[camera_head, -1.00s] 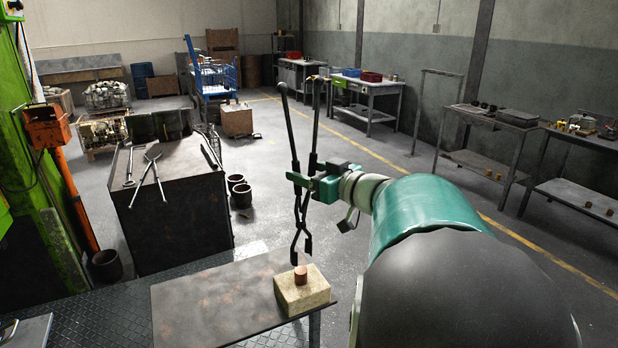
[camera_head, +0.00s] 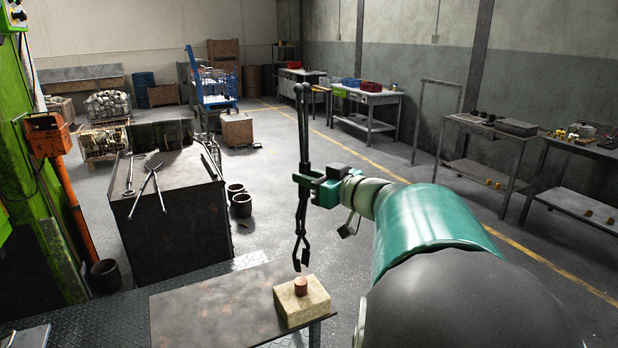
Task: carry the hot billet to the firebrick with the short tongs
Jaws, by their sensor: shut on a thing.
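My green gripper (camera_head: 308,183) is shut on the short tongs (camera_head: 302,145), around their handles. The dark tongs hang upright, with their long handles close together and their jaws (camera_head: 301,253) pointing down. The billet (camera_head: 300,285), a small copper-brown cylinder, stands upright on the pale firebrick (camera_head: 302,302). The firebrick lies at the right end of a dark steel table. The tong jaws are above the billet and appear apart from it. Nothing shows between the jaws.
The steel table (camera_head: 215,310) is bare to the left of the firebrick. A dark bench (camera_head: 185,215) with other tongs (camera_head: 150,182) stands behind it. Black pots (camera_head: 240,202) stand on the floor. A green press frame (camera_head: 40,130) is at the far left.

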